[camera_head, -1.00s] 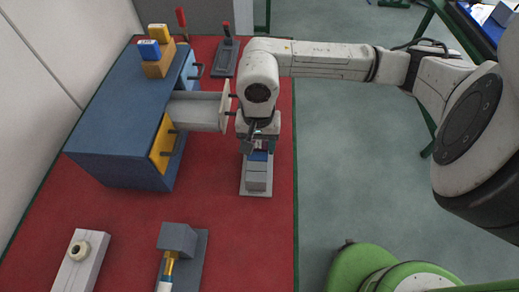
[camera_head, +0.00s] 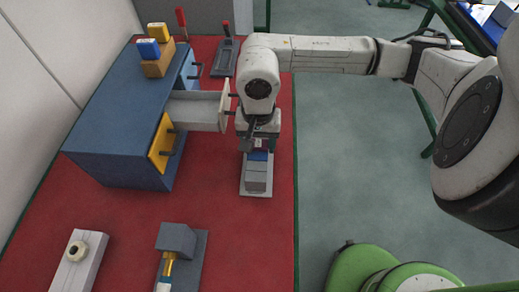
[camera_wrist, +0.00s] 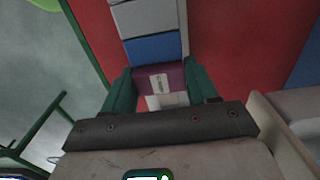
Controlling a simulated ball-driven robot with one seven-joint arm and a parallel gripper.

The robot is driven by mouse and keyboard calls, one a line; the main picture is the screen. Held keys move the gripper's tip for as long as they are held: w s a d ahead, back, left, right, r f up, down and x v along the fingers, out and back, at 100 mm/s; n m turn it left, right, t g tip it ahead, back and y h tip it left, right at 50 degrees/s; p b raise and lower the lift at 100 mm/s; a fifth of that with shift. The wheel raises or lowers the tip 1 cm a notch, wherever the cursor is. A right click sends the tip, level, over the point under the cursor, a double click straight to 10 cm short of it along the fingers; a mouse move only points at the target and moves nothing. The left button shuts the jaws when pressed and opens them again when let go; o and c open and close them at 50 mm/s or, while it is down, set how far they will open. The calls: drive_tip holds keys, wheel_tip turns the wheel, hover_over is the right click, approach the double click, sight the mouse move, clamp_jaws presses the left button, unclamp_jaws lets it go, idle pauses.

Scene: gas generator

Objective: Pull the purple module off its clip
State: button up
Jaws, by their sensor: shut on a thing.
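The purple module (camera_wrist: 160,82) shows in the wrist view between the two green fingers of my gripper (camera_wrist: 160,85), with a pale label on its face. My gripper is shut on it. In the head view my gripper (camera_head: 258,145) points down at the far end of the grey base plate (camera_head: 256,194), and the module is mostly hidden under it. A blue block (camera_wrist: 153,48) sits right beside the purple module, and it also shows in the head view (camera_head: 257,156). The clip under the module is hidden.
Grey blocks (camera_head: 256,177) continue the row on the plate. A blue cabinet (camera_head: 115,120) stands left, its open drawer (camera_head: 199,109) reaching close to my gripper. A grey block fixture (camera_head: 177,240) and a white block (camera_head: 80,258) stand in front. Red mat is clear between.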

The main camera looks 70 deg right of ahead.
drive_tip(key=shift+r+p, duration=0.6)
drive_tip(key=shift+r, duration=2.4)
